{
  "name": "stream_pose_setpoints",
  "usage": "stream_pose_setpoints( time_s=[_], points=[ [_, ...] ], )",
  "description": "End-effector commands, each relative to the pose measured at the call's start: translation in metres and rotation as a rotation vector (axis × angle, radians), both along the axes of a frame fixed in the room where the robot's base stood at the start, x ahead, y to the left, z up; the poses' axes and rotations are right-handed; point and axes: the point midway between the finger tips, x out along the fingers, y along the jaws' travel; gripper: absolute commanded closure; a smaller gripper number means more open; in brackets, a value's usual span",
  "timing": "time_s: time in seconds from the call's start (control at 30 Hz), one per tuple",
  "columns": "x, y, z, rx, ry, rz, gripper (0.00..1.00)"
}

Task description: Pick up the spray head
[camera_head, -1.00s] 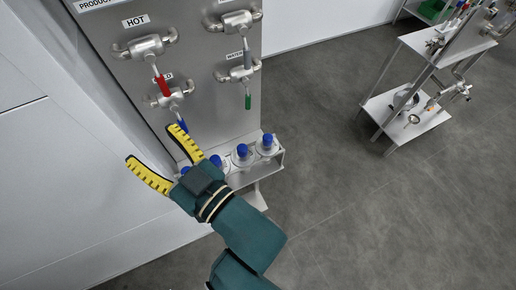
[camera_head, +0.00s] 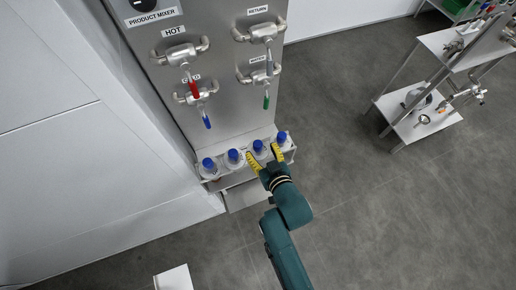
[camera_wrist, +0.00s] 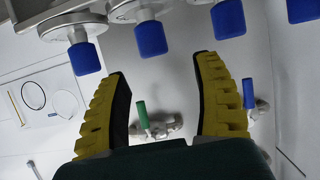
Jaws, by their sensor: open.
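My gripper (camera_head: 263,154) is open, with yellow ribbed fingers spread and nothing between them. It is over the bottle shelf at the foot of the steel panel, among the blue-capped bottles. In the wrist view the open fingers (camera_wrist: 160,70) point toward the panel, with blue caps beyond and above them. I cannot clearly identify a spray head. Small metal parts lie on the lower shelf of the cart at right, including a small round piece (camera_head: 424,119) and a larger round metal part (camera_head: 414,98). They are too small to tell apart, and my gripper is far from them.
Several blue-capped bottles (camera_head: 233,156) stand on the shelf close to my fingers. Valves with red (camera_head: 194,88), blue (camera_head: 206,119) and green (camera_head: 266,101) handles stick out above. The steel cart (camera_head: 440,124) stands at right. Grey floor (camera_head: 350,150) between is clear.

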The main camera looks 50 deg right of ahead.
Motion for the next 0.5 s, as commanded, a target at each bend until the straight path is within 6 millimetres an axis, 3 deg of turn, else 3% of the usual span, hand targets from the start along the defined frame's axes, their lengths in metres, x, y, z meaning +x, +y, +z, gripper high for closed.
stream_pose_setpoints(
  time_s=[0.33, 0.5],
  points=[
    [0.037, -0.023, -0.026, 0.000, -0.001, 0.001, 0.33],
    [0.042, -0.025, -0.028, 0.001, 0.001, 0.001, 0.33]
  ],
)
